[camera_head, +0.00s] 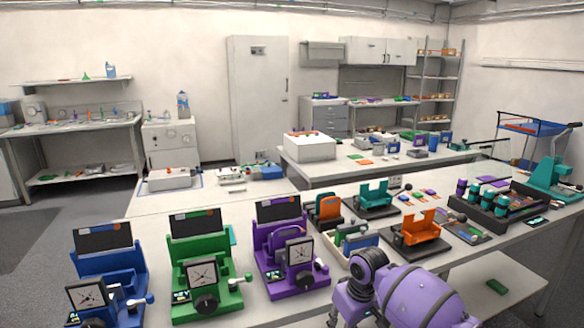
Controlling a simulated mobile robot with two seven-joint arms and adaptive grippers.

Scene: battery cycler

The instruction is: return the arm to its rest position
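A purple arm (415,298) of mine, with dark bands, enters at the bottom right, in front of the bench. Its bent joint (368,265) is raised near the bench's front edge, and the part beyond it runs down out of the picture. I take it to be my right arm. No gripper fingers can be made out on it. My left arm and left gripper do not show.
On the front bench (240,202) stand a blue (108,275), a green (203,262) and a purple (287,245) cycler device. Orange and teal holders (415,232), a parts tray (490,212) and a teal press (553,175) stand further right. The grey floor at left (60,215) is clear.

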